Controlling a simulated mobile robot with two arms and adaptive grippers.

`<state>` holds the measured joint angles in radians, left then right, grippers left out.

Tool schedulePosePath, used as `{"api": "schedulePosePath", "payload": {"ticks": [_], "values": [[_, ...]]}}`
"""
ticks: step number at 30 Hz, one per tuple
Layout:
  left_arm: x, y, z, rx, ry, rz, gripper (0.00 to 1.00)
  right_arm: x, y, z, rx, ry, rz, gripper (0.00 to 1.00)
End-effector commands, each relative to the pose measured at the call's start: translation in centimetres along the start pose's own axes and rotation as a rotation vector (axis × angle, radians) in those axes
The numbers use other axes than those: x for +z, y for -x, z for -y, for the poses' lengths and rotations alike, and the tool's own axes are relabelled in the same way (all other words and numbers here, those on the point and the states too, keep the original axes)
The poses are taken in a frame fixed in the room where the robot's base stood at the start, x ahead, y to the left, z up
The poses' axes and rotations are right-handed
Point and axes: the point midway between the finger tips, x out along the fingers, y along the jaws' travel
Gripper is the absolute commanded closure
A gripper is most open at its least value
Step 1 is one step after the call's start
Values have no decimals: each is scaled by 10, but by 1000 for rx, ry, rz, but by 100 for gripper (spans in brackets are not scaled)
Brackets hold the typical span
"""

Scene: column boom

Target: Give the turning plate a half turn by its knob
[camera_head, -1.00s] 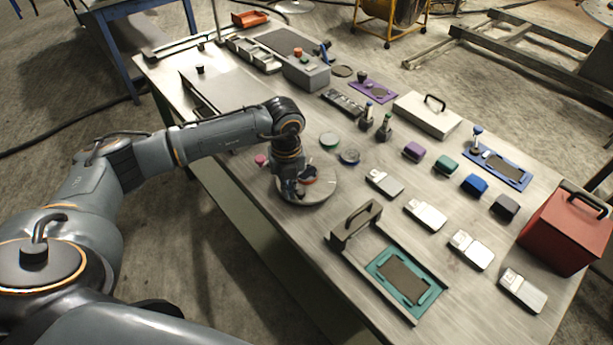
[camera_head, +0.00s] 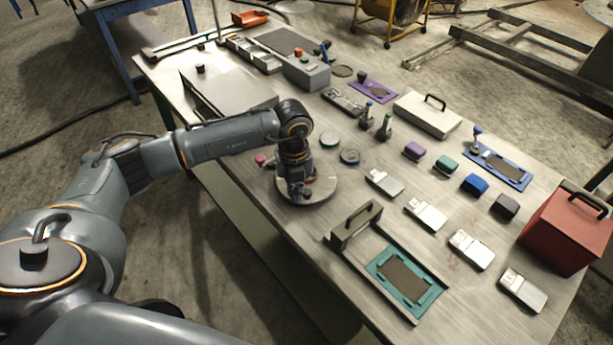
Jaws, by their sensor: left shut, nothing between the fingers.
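The turning plate (camera_head: 322,190) is a pale round disc near the table's front-left edge. My left arm reaches in from the left and bends down over it. My left gripper (camera_head: 301,195) points down over the middle-left part of the plate, shut and empty. It hides part of the plate, and I cannot make out the plate's knob clearly. Whether the fingertips touch the plate I cannot tell. A small pink knob-like piece (camera_head: 261,160) shows just left of the gripper; I cannot tell whether it belongs to the plate. My right gripper is not in view.
A metal block (camera_head: 384,182) and a dark-handled piece (camera_head: 356,226) stand to the right. A teal frame (camera_head: 428,297) lies in front, a red box (camera_head: 565,230) far right.

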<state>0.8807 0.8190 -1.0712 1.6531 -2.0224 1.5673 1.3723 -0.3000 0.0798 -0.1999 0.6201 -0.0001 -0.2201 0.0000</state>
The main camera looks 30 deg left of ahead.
Motion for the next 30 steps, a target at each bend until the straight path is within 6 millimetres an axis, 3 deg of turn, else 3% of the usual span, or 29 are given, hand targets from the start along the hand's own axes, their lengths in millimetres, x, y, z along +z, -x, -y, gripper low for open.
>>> {"api": "schedulePosePath", "payload": {"ticks": [30], "values": [[-7, -3, 10, 5, -1, -4, 100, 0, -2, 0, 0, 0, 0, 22]]}}
